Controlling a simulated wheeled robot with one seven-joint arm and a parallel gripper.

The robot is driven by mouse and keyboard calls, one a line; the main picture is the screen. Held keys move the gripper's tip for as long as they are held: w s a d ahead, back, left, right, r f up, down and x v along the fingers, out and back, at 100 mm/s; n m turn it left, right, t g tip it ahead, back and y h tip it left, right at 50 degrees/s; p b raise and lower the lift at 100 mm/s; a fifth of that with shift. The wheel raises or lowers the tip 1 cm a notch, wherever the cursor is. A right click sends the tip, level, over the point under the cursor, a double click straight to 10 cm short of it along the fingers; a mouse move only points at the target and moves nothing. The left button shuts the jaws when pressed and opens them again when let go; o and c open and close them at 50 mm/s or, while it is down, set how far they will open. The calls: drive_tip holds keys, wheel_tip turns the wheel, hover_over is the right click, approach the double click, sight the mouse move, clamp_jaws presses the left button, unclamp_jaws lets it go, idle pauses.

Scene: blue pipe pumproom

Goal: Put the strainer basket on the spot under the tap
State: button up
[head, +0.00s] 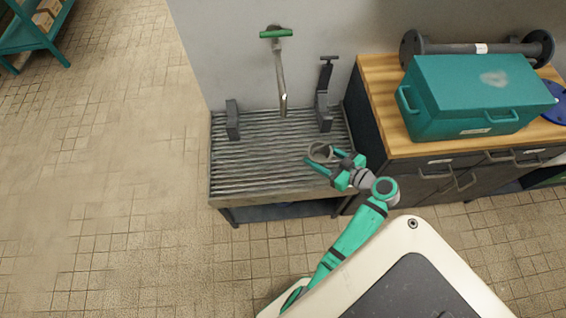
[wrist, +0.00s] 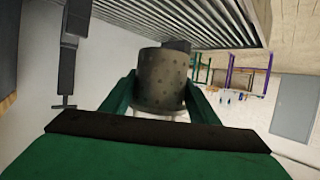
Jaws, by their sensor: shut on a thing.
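The strainer basket (wrist: 162,80) is a dark metal cylinder dotted with small holes. My gripper (wrist: 160,100) is shut on it, with one green finger on each side in the wrist view. In the head view the basket (head: 320,151) shows its round rim, held by my gripper (head: 322,160) over the right front part of the ribbed drain stand (head: 255,165). I cannot tell how high it is above the slats. The tap (head: 281,85) has a green handle and a grey spout that hangs down over the back of the stand. The basket is in front and right of the spout.
Two dark grey upright pieces stand at the back of the stand, left (head: 232,120) and right (head: 324,100) of the spout. A wooden-topped cabinet (head: 375,95) with a teal toolbox (head: 475,95) is on the right. The stand's left and middle slats are bare.

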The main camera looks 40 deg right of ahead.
drive_tip(key=w+a+f, duration=0.2)
drive_tip(key=w+f, duration=0.1)
drive_tip(key=w, duration=0.1)
drive_tip(key=w+a+f, duration=0.2)
drive_tip(key=w+f, duration=0.1)
drive_tip(key=w+a+f, duration=0.2)
drive_tip(key=w+f, duration=0.1)
drive_tip(key=w, duration=0.1)
drive_tip(key=shift+w+a+f, duration=0.1)
drive_tip(key=shift+w, duration=0.25)
drive_tip(key=shift+w+f, duration=0.2)
drive_tip(key=shift+f, duration=1.6)
drive_tip(key=shift+f, duration=0.1)
drive_tip(key=o, duration=1.1)
drive_tip(key=shift+a, duration=0.15)
drive_tip(key=shift+s+d+r, duration=0.2)
drive_tip(key=shift+s+r, duration=0.05)
drive_tip(key=shift+s, duration=0.2)
drive_tip(key=v, duration=1)
drive_tip(key=shift+s+r, duration=0.2)
drive_tip(key=shift+s, duration=0.2)
